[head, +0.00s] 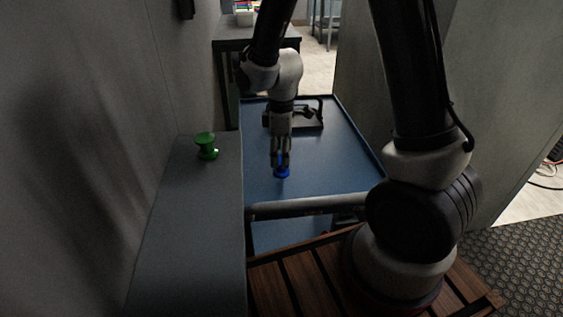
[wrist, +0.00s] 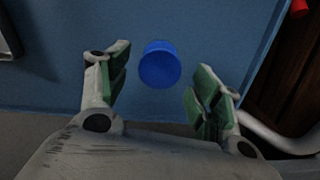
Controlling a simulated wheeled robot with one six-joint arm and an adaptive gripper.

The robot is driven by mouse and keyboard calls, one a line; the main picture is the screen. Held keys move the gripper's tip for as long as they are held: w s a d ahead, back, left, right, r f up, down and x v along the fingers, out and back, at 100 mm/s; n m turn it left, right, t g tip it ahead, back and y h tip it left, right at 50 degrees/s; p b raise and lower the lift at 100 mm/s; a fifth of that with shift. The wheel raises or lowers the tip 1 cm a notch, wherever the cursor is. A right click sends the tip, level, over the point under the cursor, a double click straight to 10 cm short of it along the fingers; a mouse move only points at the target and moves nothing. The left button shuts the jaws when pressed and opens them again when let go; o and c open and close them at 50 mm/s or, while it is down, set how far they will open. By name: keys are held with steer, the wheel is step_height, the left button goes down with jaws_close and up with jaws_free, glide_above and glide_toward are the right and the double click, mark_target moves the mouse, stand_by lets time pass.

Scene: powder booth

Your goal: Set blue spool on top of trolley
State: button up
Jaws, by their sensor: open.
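The blue spool (head: 282,173) stands on the blue top of the trolley (head: 335,160), toward the trolley's near left side. My gripper (head: 281,160) points down right at the spool and partly hides it in the head view. In the wrist view the round blue end of the spool (wrist: 160,65) shows just beyond and between the open fingers (wrist: 158,88). A gap shows between the spool and each finger there, so the fingers are not closed on it.
A green spool (head: 207,146) stands on a grey ledge (head: 195,215) left of the trolley. A dark object with a handle (head: 295,116) lies at the trolley's far end. A rail (head: 310,206) runs along the near edge. Grey walls stand on both sides.

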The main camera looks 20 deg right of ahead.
steer(key=s+d+r+m+t, duration=0.1)
steer(key=s+d+r+m, duration=0.25)
steer(key=r, duration=0.55)
steer(key=s+d+r+m+t, duration=0.1)
steer(key=s+d+r+m, duration=0.3)
steer(key=r, duration=0.6)
steer(key=s+d+r+m+t, duration=0.1)
steer(key=s+d+r+m, duration=0.1)
steer(key=s, duration=0.4)
steer(key=s+d+r+m+t, duration=0.1)
steer(key=s+d+r+m, duration=0.2)
steer(key=s+d, duration=0.2)
steer(key=shift+s+d+m, duration=0.2)
steer(key=shift+s+m, duration=0.15)
steer(key=shift+s, duration=0.05)
